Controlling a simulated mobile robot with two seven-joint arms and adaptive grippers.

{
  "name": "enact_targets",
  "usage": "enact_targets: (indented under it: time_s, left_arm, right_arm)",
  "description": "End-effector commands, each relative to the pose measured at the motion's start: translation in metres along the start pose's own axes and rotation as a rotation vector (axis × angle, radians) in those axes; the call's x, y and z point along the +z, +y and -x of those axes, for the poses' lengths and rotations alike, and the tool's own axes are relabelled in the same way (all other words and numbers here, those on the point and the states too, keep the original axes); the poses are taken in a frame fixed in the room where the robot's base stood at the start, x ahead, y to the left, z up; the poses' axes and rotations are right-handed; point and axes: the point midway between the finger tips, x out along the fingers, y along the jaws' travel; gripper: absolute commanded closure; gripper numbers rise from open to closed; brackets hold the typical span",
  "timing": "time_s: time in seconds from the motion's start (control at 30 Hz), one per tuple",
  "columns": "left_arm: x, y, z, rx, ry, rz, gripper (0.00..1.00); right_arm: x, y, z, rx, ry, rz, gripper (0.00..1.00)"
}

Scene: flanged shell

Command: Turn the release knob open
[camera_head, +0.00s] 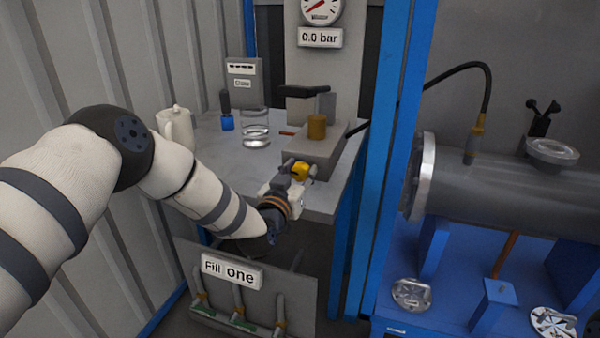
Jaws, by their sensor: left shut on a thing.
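A yellow knob (300,170), which looks like the release knob, sits at the front of a grey block (322,160) on the grey bench. My left arm reaches in from the left. My left gripper (296,179) is shut on the yellow knob, with its fingers around it and partly hiding it. The knob's exact angle is too small to tell. My right gripper does not show.
A brass cylinder (317,127) and a black lever (304,92) stand on the block. A glass beaker (256,128), a blue-based tool (227,121) and a white jug (176,126) stand to the left. A blue post (392,150) rises on the right, before a grey flanged shell (480,190).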

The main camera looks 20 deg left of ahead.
Motion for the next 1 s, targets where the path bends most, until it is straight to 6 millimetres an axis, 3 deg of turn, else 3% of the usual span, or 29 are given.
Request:
enact_targets:
  time_s: [0.4,0.97,1.0]
  left_arm:
    - [0.0013,-0.0002,0.0004,0.000,-0.002,0.183,0.93]
    - [0.0016,0.0001,0.0005,0.000,-0.003,0.214,0.93]
    - [0.0016,0.0001,0.0005,0.000,-0.003,0.214,0.63]
  right_arm:
    - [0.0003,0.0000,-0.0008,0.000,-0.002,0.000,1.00]
    - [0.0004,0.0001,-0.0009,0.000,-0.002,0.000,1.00]
    - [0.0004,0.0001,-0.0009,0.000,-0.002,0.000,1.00]
